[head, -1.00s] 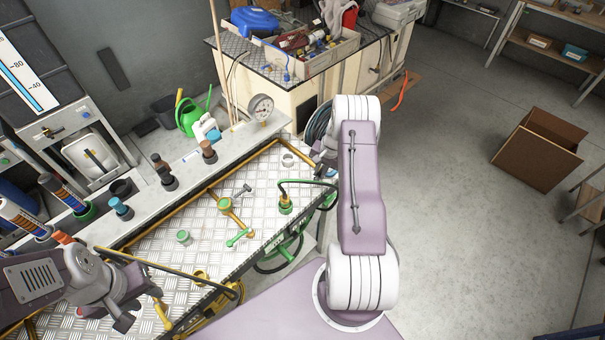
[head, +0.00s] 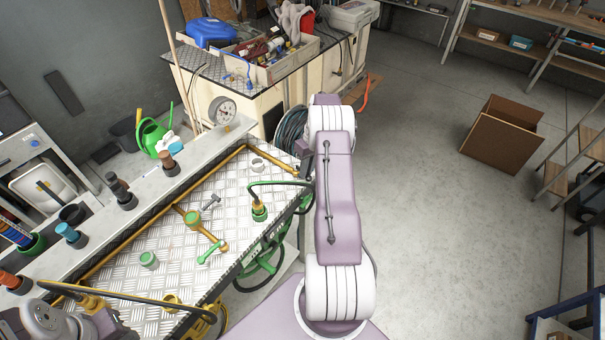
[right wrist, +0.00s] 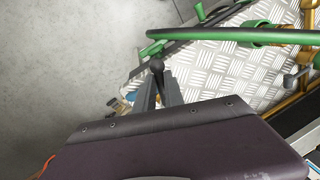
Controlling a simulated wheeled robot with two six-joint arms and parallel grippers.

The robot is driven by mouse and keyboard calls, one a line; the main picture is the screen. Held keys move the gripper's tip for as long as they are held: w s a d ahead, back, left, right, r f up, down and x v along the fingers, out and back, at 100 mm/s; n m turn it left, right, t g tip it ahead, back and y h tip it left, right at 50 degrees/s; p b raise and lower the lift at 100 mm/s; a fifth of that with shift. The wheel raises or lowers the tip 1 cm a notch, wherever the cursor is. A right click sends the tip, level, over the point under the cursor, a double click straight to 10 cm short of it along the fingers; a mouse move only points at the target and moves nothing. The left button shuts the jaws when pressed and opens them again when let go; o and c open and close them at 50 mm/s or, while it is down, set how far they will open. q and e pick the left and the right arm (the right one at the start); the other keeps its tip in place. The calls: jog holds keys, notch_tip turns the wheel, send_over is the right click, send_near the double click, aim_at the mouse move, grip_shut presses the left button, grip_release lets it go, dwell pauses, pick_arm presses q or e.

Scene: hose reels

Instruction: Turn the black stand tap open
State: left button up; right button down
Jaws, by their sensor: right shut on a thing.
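In the right wrist view my right gripper (right wrist: 157,84) has its two grey fingers closed at a small round black knob (right wrist: 156,66), which looks like part of the black stand tap. The tap's body cannot be told apart there. In the head view my right gripper (head: 304,160) is at the right edge of the metal bench, largely hidden by my own arm, and the tap is not clear. My left gripper (head: 117,328) is at the bottom left, mostly cut off, so its jaws cannot be read.
The bench (head: 172,238) carries brass pipes with a green handle (head: 211,252) and a grey lever (head: 211,202). A cardboard box (head: 502,140) stands on open floor at right.

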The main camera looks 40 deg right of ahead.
pick_arm(q)
jog(key=shift+w+d+f+b, duration=0.1)
jog(key=shift+d+f+b, duration=0.2)
jog(key=shift+f, duration=0.1)
pick_arm(e)
jog(key=shift+d+n+g, duration=0.2)
jog(key=shift+d+n, duration=0.25)
jog(key=shift+n, duration=0.4)
jog(key=shift+d+n+g, duration=0.2)
jog(key=shift+d+n, duration=0.2)
jog(key=shift+n, duration=0.45)
jog(key=c, duration=1.4)
grip_release()
jog(key=shift+s+d, duration=0.1)
jog(key=shift+c, duration=0.2)
pick_arm(q)
jog(key=shift+s+d, duration=0.1)
jog(key=shift+s, duration=0.1)
pick_arm(e)
jog(key=shift+s, duration=0.1)
jog(key=shift+r, duration=0.1)
pick_arm(q)
jog(key=shift+w+f, duration=0.1)
jog(key=shift+f, duration=0.1)
pick_arm(e)
notch_tip(320, 180, up, 9)
jog(key=d, duration=0.2)
jog(key=shift+w+a, duration=0.1)
jog(key=shift+w, duration=0.1)
